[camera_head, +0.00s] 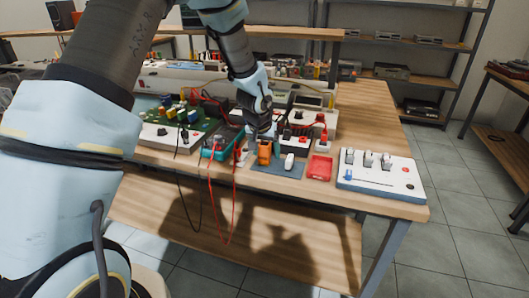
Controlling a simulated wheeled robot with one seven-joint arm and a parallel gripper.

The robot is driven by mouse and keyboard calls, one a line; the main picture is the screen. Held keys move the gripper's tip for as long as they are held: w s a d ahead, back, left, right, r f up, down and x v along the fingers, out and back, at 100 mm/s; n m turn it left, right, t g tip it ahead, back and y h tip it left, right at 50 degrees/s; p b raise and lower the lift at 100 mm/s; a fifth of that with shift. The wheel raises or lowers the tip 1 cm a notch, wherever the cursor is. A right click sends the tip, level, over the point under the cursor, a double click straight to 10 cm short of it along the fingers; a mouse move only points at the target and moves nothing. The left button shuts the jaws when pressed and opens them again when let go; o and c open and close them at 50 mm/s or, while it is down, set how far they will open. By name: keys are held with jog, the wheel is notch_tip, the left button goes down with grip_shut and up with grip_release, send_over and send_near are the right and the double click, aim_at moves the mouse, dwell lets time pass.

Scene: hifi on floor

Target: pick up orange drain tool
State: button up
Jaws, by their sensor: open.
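A small upright orange object (264,153), which looks like the orange drain tool, stands on a dark blue-grey mat (285,169) near the front edge of the workbench. My gripper (262,134) is open and points down just above and around the top of the orange object. I cannot tell whether the fingers touch it. My arm comes in from the upper left and hides part of the bench behind the gripper.
A white computer-mouse-like item (289,161) and a red tray (320,168) lie to the right. A white switch panel (381,174) sits at the bench's right end. A teal multimeter (219,144) with hanging red and black leads is close on the left.

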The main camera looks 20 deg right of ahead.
grip_shut()
dwell(0.7)
